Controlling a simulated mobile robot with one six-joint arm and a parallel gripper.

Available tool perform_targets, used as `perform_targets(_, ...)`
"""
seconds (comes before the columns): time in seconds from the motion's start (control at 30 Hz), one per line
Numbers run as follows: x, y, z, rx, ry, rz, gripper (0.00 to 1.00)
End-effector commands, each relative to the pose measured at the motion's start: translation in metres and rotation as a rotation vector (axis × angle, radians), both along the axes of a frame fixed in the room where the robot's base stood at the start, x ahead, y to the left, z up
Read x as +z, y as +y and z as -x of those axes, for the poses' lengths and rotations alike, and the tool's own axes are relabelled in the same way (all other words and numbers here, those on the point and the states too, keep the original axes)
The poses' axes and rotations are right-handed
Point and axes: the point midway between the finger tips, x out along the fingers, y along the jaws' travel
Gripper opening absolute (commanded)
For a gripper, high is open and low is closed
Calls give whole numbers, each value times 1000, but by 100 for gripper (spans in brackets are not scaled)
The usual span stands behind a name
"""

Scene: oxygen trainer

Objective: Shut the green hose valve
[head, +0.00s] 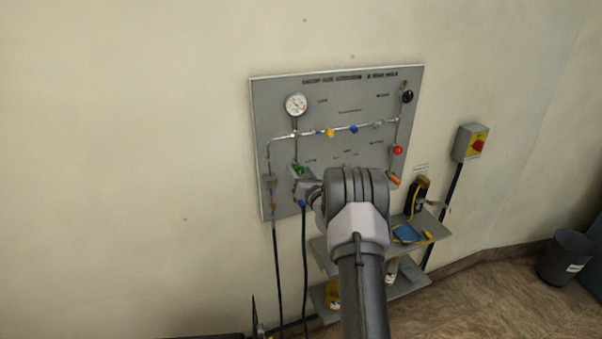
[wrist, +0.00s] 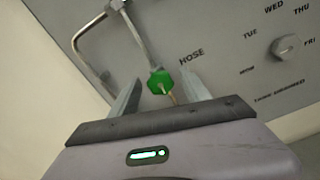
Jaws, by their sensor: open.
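The green hose valve (head: 298,170) sits low on the left side of the grey wall panel, at the end of the pipe under the gauge. In the wrist view the green knob (wrist: 160,82) shows beside the printed word HOSE, between my two fingers and a little beyond their tips. My gripper (wrist: 157,88) is open and points at the panel; I cannot tell whether a finger touches the knob. In the head view my gripper (head: 302,188) is just below the valve, largely hidden behind my own wrist.
The grey panel (head: 350,100) carries a pressure gauge (head: 296,104), blue and yellow fittings, a red knob (head: 398,150) and a black knob (head: 407,96). A dark hose (head: 305,265) hangs below. A shelf (head: 434,228) stands lower right. The wall left of the panel is clear.

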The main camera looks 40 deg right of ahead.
Motion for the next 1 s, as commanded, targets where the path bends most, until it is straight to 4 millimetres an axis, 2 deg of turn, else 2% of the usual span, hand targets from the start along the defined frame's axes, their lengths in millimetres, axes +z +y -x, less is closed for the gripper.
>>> perform_targets(0.07,0,0,0,0,0,0,53)
perform_targets(0.33,0,0,0,0,0,1,0)
perform_targets(0.67,1,0,0,0,-13,-39,0)
perform_targets(1.0,2,-1,1,0,-90,-268,0)
